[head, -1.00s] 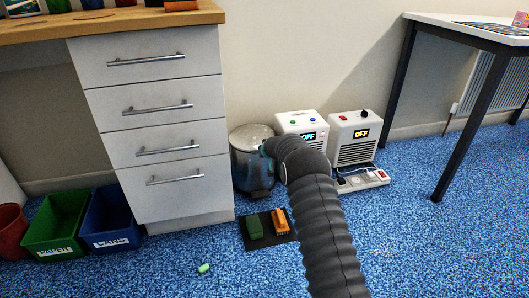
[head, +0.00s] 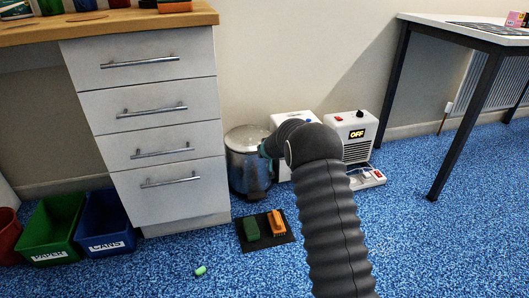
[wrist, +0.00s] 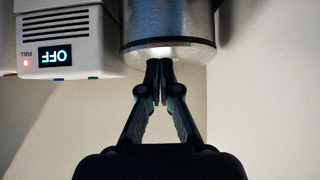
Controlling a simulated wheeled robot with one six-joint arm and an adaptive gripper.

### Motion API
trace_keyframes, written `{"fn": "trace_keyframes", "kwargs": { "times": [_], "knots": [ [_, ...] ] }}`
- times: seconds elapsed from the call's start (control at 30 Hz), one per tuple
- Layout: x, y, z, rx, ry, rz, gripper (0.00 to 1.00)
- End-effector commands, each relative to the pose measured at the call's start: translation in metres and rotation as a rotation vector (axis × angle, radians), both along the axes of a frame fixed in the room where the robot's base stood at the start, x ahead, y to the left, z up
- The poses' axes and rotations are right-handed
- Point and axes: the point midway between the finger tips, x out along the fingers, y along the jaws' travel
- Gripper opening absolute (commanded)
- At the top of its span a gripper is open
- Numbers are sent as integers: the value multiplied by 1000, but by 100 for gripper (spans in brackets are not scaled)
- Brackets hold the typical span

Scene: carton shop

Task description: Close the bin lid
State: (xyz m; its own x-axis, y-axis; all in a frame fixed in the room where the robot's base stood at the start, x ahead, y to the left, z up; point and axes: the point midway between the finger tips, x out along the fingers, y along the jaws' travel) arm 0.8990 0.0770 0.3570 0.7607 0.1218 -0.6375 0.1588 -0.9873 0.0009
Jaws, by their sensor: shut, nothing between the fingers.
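The bin (head: 249,170) is a round metal can on the carpet, between the drawer unit and the white machines. Its grey lid (head: 245,136) appears to lie flat across the top in the head view. The wrist view is upside down and shows the bin's metal side (wrist: 168,22) and its bright rim. My gripper (wrist: 160,66) is shut and empty, with its tips at or very near that rim; I cannot tell whether they touch. In the head view my arm hides most of the gripper.
A dark mat (head: 264,241) holds a green and an orange block. A green piece (head: 201,271) lies on open carpet.

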Motion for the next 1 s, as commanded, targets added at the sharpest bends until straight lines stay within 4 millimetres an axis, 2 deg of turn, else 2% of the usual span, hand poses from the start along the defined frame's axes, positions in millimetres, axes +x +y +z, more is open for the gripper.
{"fn": "trace_keyframes", "kwargs": {
  "times": [0.27,0.57,0.77,0.87,1.0],
  "knots": [
    [-16,-3,17,1,-3,-1,0],
    [-27,-5,26,2,-4,-3,0],
    [-29,2,27,122,16,-63,0],
    [-37,14,19,213,59,-70,0],
    [-71,30,-10,305,182,-61,0]
  ]
}}
